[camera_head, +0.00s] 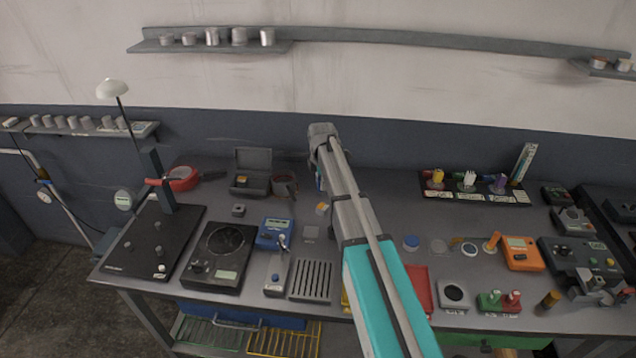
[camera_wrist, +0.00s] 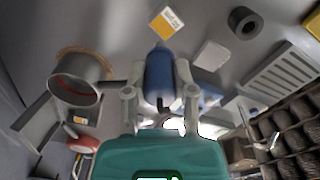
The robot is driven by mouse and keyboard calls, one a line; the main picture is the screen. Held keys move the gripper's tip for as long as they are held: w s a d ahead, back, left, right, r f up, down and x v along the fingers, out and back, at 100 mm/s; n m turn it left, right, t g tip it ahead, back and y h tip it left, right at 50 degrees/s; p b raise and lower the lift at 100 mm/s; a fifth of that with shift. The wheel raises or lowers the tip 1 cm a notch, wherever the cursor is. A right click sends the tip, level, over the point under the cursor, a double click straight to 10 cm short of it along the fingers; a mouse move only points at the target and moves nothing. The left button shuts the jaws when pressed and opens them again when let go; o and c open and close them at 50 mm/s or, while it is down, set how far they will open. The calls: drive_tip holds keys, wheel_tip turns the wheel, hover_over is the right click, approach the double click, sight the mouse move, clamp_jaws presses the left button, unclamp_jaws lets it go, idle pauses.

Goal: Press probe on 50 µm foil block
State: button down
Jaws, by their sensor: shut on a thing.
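My gripper (camera_wrist: 160,92) is shut on a blue probe (camera_wrist: 159,70), one finger on each side of it, in the wrist view. A small block with an orange and white labelled face (camera_wrist: 167,22) lies just beyond the probe's end, with a gap between them in the picture. Its label is too small to read. The same block shows in the head view (camera_head: 321,208) just left of my arm. My arm hides most of the gripper and probe there. A blue gauge (camera_head: 275,233) with a display stands left of the block; the gripper partly covers a blue body in the wrist view.
A grey square plate (camera_head: 311,232) and a slotted grey rack (camera_head: 311,280) lie near the block. A round cup with a reddish inside (camera_head: 284,185) stands behind, beside an open grey case (camera_head: 252,172). A black hotplate (camera_head: 218,255) is to the left. Discs and an orange meter (camera_head: 522,252) lie right.

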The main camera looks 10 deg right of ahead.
sight(321, 192)
drive_tip(key=shift+f+b, duration=1.65)
drive_tip(key=shift+f, duration=0.2)
drive_tip(key=shift+f+b, duration=0.4)
idle(1.5)
drive_tip(key=shift+r, duration=0.15)
drive_tip(key=shift+r+p, duration=2.35)
drive_tip(key=shift+p, duration=0.15)
